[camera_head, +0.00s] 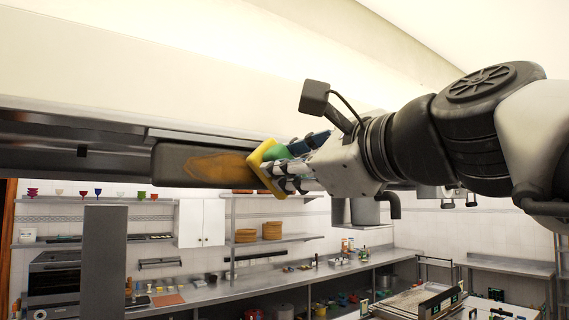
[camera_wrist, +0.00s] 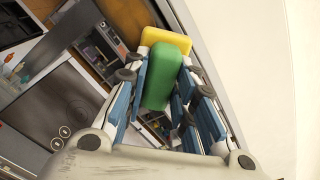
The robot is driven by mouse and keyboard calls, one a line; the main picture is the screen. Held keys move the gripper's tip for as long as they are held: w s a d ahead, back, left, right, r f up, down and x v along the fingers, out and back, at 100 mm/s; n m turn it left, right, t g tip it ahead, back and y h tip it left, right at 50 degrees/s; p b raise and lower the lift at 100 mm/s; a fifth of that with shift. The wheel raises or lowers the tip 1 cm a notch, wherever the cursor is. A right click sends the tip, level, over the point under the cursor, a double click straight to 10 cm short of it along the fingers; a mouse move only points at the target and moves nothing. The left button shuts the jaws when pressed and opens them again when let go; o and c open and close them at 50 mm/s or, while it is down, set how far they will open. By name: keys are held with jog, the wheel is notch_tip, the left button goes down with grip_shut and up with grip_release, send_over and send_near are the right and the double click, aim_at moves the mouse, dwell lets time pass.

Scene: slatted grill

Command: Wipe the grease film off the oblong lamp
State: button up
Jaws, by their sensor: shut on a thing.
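The oblong lamp (camera_head: 168,168) is a long grey fixture under the hood, at left of centre in the head view. An orange-brown grease film (camera_head: 215,165) covers the middle and right of its visible face. My gripper (camera_head: 278,168) is shut on a sponge (camera_head: 258,158) with a yellow layer and a green layer. The sponge also shows between the fingers in the wrist view (camera_wrist: 162,78). Its yellow face is at the lamp's right end, by the film's right edge. I cannot tell whether it touches the lamp. The sponge and gripper hide the lamp's right end.
The hood edge (camera_head: 60,115) runs along above the lamp. Below are a wall shelf with cups (camera_head: 98,198), a white cabinet (camera_head: 201,223), a steel counter (camera_head: 290,278) and a grill (camera_head: 415,300). Open air lies below the lamp.

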aim_at(257, 165)
jog(key=shift+w+a, duration=0.3)
jog(key=shift+w, duration=0.1)
jog(key=shift+s+a+p, duration=0.8)
jog(key=shift+s+a, duration=0.3)
jog(key=shift+a, duration=0.3)
jog(key=shift+s+a+r+p, duration=0.1)
jog(key=shift+s+a+p, duration=0.2)
jog(key=shift+a+p, duration=0.25)
jog(key=shift+s+a, duration=0.8)
jog(key=shift+a, duration=0.45)
jog(key=shift+s+a, duration=0.85)
jog(key=shift+a, duration=0.4)
jog(key=shift+s+a, duration=0.8)
jog(key=shift+a, duration=0.45)
jog(key=shift+b, duration=0.3)
jog(key=shift+b, duration=0.3)
